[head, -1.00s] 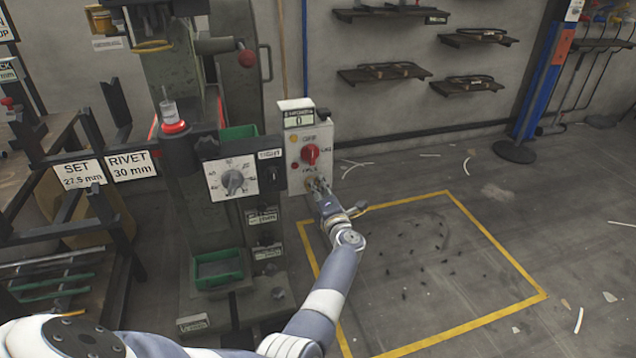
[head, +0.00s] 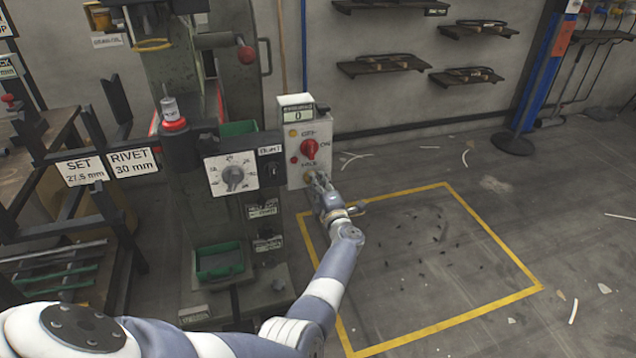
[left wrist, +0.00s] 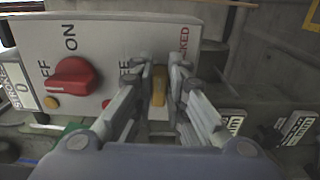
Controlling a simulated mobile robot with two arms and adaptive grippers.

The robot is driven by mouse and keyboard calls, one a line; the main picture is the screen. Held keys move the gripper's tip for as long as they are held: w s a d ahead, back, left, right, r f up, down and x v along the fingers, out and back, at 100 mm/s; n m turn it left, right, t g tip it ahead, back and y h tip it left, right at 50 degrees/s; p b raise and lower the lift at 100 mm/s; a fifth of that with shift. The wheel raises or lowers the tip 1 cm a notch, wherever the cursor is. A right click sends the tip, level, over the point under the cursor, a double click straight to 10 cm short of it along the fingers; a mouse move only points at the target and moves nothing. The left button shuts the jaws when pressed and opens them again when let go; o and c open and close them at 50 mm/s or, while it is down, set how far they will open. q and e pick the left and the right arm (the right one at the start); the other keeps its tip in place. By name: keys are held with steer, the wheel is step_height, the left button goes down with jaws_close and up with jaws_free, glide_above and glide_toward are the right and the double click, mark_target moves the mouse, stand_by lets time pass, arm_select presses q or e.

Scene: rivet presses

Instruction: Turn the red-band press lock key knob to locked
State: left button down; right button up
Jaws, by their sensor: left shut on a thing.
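A light grey control box (head: 294,183) is mounted on the right side of the press (head: 180,80). The lock key knob is a small yellow piece low on the box's face; it shows in the left wrist view (left wrist: 159,84). My left gripper (head: 316,180) is at the knob, with its two fingers closed on the knob's sides. In the left wrist view, the knob stands upright between the fingertips (left wrist: 158,90). Red lettering ending in "KED" is up and right of it; other lettering to its left is partly hidden by a finger. My right gripper is not in view.
A red selector knob (head: 309,149) sits just above on the same box, with a red button (head: 294,160) beside it. A white dial plate (head: 232,174) is to the left. The yellow-outlined floor area (head: 450,325) to the right is clear except for small debris.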

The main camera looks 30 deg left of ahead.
arm_select(q)
steer(key=shift+d, duration=0.1)
steer(key=c, duration=1.6)
jaws_free()
steer(key=shift+w, duration=0.1)
